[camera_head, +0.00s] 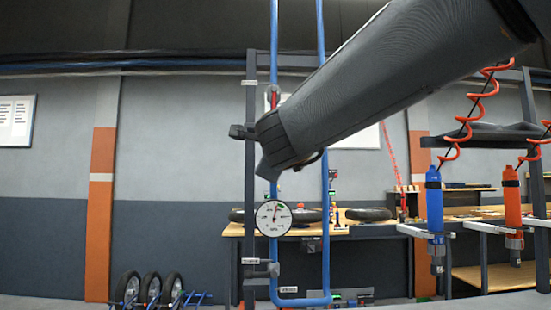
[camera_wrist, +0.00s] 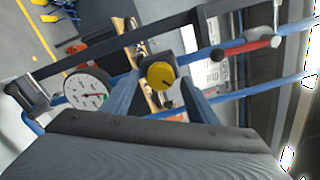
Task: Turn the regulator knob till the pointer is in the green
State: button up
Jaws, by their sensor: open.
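A yellow regulator knob (camera_wrist: 160,75) with a dark mark near its edge shows in the wrist view, on a dark body. My gripper (camera_wrist: 161,83) is open, with one blue-grey finger to each side of the knob; I cannot tell whether either touches it. In the head view my arm hides the knob and the fingers. The round white pressure gauge (camera_head: 273,218) hangs below my arm on the blue pipes; it also shows at the left of the wrist view (camera_wrist: 86,88). Its red pointer lies close to the green band; whether it is inside is too small to tell.
Blue pipes (camera_head: 326,240) and a dark upright post (camera_head: 249,190) stand around the gauge. A red-handled valve (camera_wrist: 262,46) sits on the pipe. A workbench with wheels (camera_head: 369,214) is behind. Blue (camera_head: 434,205) and orange (camera_head: 512,200) tools hang on coiled hoses at right.

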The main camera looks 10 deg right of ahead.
jog(key=s+p, duration=0.6)
jog(key=p, duration=0.3)
jog(key=shift+s+a, duration=0.3)
jog(key=shift+a, duration=0.05)
dwell(0.3)
